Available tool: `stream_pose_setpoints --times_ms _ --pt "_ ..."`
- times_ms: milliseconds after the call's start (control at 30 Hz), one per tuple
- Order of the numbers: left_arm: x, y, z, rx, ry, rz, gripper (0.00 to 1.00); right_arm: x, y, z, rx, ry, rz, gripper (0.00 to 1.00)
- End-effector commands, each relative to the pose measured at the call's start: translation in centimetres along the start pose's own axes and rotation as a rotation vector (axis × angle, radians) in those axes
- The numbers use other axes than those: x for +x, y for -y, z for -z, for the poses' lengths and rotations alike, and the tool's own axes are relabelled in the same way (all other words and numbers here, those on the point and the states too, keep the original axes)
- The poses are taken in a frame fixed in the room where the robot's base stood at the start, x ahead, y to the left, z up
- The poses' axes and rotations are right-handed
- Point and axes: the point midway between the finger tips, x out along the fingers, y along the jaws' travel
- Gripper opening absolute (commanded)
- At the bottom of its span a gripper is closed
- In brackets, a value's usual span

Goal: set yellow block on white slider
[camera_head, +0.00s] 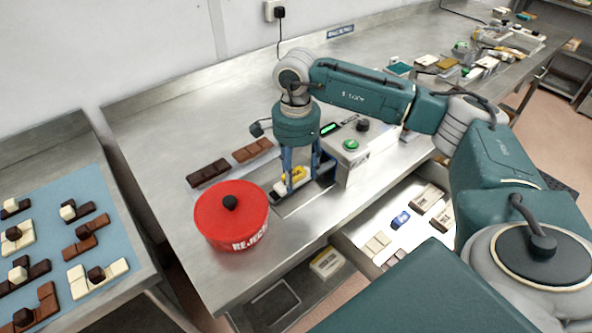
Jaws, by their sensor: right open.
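The yellow block (294,174) sits between the fingers of my right gripper (301,180), low over the worktop beside the grey machine. My right gripper points down and is open around the block; its fingers hide part of it. A white piece, apparently the white slider (280,187), shows just under and left of the block. The block looks to be resting on it, but the fingers hide the contact. My left gripper is not in view.
A red lidded reject tub (231,214) stands close to the left of the gripper. Brown bars (208,173) lie behind it. The grey machine (352,150) with a green button is just right. An open drawer (368,222) holds small pieces below the worktop edge.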

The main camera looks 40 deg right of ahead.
Motion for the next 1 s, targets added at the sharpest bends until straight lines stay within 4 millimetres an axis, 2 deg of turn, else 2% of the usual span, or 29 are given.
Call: stream_pose_setpoints --times_ms 167,500,633,800,1000 --pt "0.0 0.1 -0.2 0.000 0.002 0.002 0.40 -1.4 0.1 0.0 0.000 0.000 0.004 0.56" --pt "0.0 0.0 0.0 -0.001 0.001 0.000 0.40 -8.4 0.2 -0.1 -0.001 0.001 0.005 0.56" --pt "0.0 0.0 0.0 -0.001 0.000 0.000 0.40 -10.5 0.1 0.0 0.000 0.000 0.004 0.56" --pt "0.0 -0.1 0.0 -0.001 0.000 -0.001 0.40 -11.8 0.0 0.0 0.000 0.001 0.000 0.56" --pt "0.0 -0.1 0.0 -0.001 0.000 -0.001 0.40 -12.0 0.0 0.0 0.000 0.001 0.000 0.56"
